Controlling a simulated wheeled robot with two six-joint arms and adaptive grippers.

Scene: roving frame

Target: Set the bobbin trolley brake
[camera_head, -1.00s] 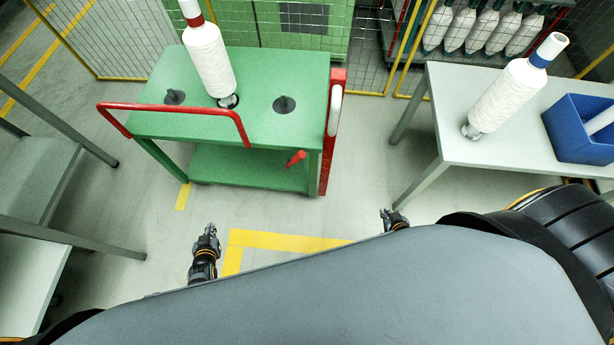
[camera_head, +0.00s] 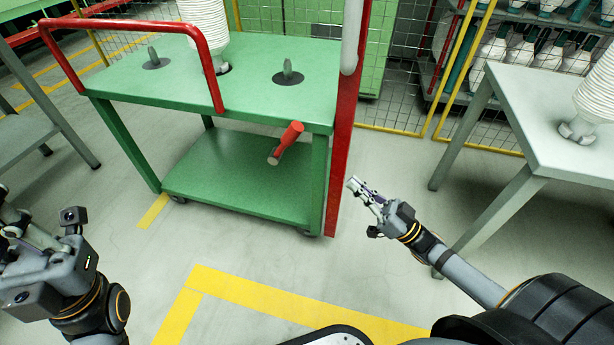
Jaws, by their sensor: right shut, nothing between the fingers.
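The green bobbin trolley (camera_head: 270,105) stands ahead, with a red push handle (camera_head: 212,65) at its left. A red brake lever (camera_head: 287,141) sticks out at its front right, tilted up, above the lower shelf (camera_head: 235,190). A white bobbin (camera_head: 206,22) stands on one peg of the top; the two other pegs in view are bare. My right gripper (camera_head: 360,188) is shut and empty, right of the trolley's red post and apart from the lever. My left gripper (camera_head: 20,225) is at the left edge, partly cut off; its fingers do not show clearly.
A red post (camera_head: 350,130) stands at the trolley's right corner. A grey table (camera_head: 560,120) with a white bobbin (camera_head: 598,95) is at the right. Another table (camera_head: 25,130) is at the left. Yellow lines (camera_head: 250,290) mark the clear floor ahead. Mesh fencing closes the back.

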